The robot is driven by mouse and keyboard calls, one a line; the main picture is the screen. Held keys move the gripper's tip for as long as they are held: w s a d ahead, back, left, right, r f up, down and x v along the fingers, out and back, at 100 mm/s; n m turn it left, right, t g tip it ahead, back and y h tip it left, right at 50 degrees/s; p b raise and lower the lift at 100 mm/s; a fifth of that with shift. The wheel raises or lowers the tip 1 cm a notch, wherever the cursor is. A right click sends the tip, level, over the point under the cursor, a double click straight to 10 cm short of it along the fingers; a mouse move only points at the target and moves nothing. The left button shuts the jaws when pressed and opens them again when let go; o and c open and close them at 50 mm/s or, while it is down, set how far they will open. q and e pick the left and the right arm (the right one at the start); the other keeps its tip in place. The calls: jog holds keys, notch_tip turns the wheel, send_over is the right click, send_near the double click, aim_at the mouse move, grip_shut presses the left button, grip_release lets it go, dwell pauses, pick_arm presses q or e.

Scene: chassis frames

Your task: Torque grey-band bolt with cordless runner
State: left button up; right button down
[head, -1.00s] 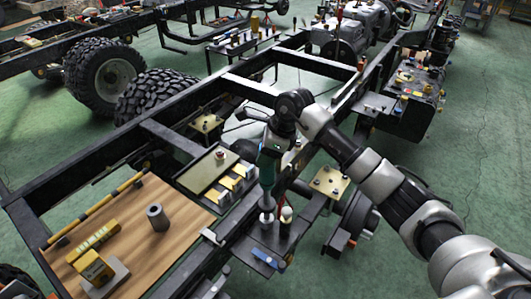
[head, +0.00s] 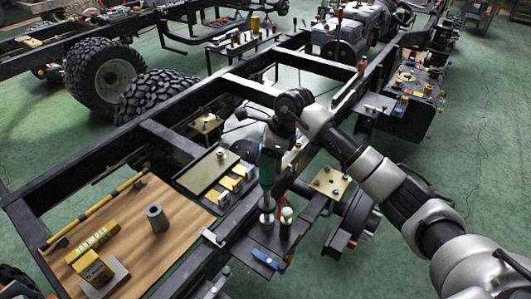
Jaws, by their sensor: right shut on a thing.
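My right gripper (head: 277,140) is shut on the teal and dark cordless runner (head: 268,170). The runner is held upright with its grey socket end (head: 266,217) pointing down over a dark plate on the chassis rail. The socket end hides what is below it, so I cannot tell whether it sits on a bolt. The grey band is too small to make out. Brass plates with bolts stand nearby, one right of the runner (head: 329,182) and one behind it (head: 206,124). My left gripper is not in view.
A wooden board (head: 185,215) at left bears a grey cylinder (head: 157,218), yellow blocks (head: 92,240) and a yellow-black bar (head: 95,210). A green tray (head: 208,170) lies beside the runner.

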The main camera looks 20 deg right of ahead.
dwell(0.6)
jog(key=shift+r+p, duration=0.7)
jog(key=shift+r, duration=0.8)
jog(key=shift+w+r, duration=0.1)
jog(key=shift+r, duration=0.05)
jog(key=shift+r+p, duration=1.3)
jog(key=shift+r, duration=1.2)
